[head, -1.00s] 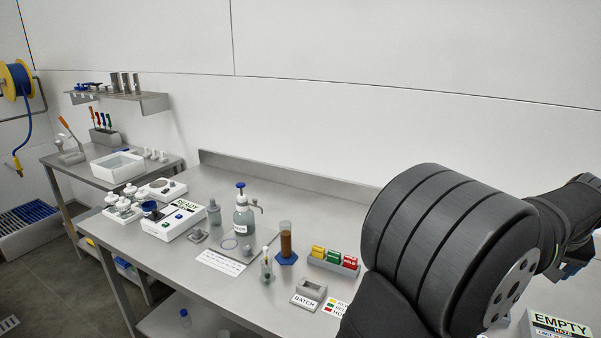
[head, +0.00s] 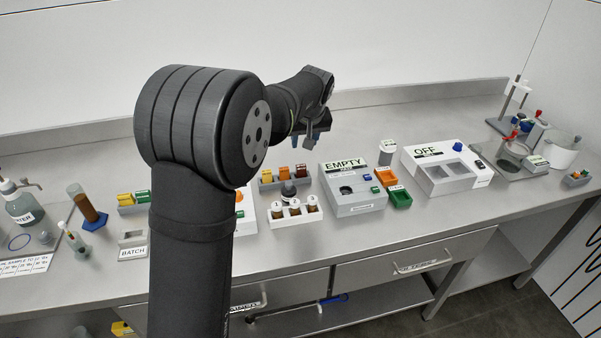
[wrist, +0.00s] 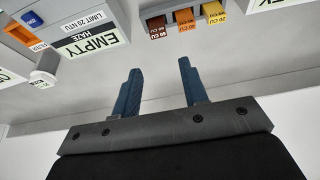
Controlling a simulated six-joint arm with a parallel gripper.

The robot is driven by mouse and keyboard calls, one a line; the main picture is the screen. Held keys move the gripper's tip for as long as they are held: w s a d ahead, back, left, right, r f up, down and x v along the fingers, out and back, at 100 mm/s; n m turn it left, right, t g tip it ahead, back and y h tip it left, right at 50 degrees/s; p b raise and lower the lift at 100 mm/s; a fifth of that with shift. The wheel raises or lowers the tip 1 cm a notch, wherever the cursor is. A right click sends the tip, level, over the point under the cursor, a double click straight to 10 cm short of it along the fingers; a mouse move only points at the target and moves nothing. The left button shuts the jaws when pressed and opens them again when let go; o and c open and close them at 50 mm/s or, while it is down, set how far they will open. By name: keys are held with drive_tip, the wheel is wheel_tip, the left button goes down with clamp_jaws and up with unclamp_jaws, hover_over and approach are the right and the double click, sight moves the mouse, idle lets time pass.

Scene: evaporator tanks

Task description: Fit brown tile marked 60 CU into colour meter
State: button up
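The brown tile (head: 302,170), marked 60 CU in the wrist view (wrist: 155,28), sits at the right end of a row in a small rack, beside an orange tile (head: 283,173) and a yellow tile (head: 266,176). My gripper (wrist: 162,85) is open and empty. In the head view it hangs above and behind the rack (head: 303,141). In the wrist view the tiles lie beyond the fingertips, with the brown one nearest the middle. No colour meter label is readable; a white unit with an orange button (head: 239,197) is mostly hidden behind my arm.
A haze meter reading EMPTY (head: 350,198) stands right of the tiles, with an orange and a green block beside it. A white holder with numbered vials (head: 295,217) stands in front of the tiles. A box marked OFF (head: 440,168) is further right.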

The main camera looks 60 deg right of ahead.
hover_over(301, 166)
drive_tip(key=s+a, duration=0.1)
drive_tip(key=a, duration=0.1)
wheel_tip(301, 166, down, 8)
drive_tip(key=shift+s+x, duration=0.15)
drive_tip(key=shift+x, duration=1.15)
drive_tip(key=shift+s+x, duration=0.15)
drive_tip(key=shift+x, duration=1.15)
drive_tip(key=shift+d, duration=0.2)
drive_tip(key=c, duration=0.7)
